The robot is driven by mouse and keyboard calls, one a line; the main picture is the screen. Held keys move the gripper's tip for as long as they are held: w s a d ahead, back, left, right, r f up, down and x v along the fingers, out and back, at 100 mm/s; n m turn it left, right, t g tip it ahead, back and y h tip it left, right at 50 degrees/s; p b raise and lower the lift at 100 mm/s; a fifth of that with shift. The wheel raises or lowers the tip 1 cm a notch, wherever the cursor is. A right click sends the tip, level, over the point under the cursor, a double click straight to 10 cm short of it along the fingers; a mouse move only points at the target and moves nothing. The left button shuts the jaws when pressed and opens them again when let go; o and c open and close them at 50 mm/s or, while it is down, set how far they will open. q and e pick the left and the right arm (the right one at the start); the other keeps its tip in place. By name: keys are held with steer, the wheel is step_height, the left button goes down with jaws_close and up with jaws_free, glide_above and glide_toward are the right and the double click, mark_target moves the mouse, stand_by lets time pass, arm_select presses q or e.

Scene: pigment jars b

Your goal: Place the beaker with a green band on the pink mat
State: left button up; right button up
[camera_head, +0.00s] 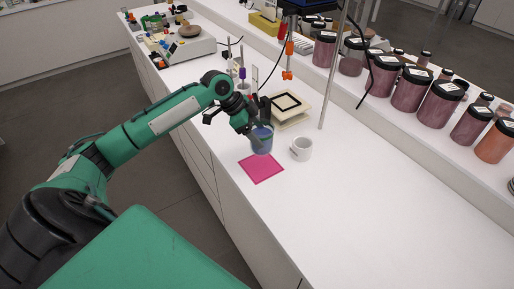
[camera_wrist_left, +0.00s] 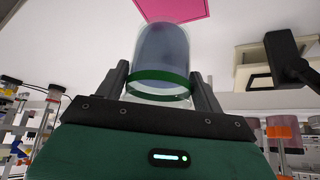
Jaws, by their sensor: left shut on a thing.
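The beaker (camera_head: 262,141) is clear with bluish contents and a green band near its rim. My left gripper (camera_head: 258,128) is shut on it near the top. In the left wrist view the beaker (camera_wrist_left: 163,58) sits between the two fingers (camera_wrist_left: 163,88), with the green band close to the gripper. The pink mat (camera_head: 261,169) lies flat and bare on the white counter, just in front of the beaker in the head view. A corner of the mat (camera_wrist_left: 172,8) shows beyond the beaker in the wrist view. I cannot tell whether the beaker's base touches the counter. My right gripper is not in view.
A white mug (camera_head: 301,149) stands close to the right of the beaker and mat. A cream frame-like box (camera_head: 288,108) lies behind, near a metal stand pole (camera_head: 333,70). Several pigment jars (camera_head: 437,104) line the raised shelf at right. The counter's front right is clear.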

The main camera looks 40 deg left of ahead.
mark_target(257, 150)
arm_select(q)
step_height(257, 150, down, 4)
steer(key=shift+r+p, duration=0.15)
steer(key=shift+p, duration=0.15)
step_height(257, 150, down, 4)
steer(key=shift+r+p, duration=0.15)
steer(key=shift+p, duration=0.35)
steer(key=shift+f, duration=0.45)
steer(key=o, duration=1.3)
steer(key=shift+f, duration=0.1)
steer(key=shift+c, duration=0.2)
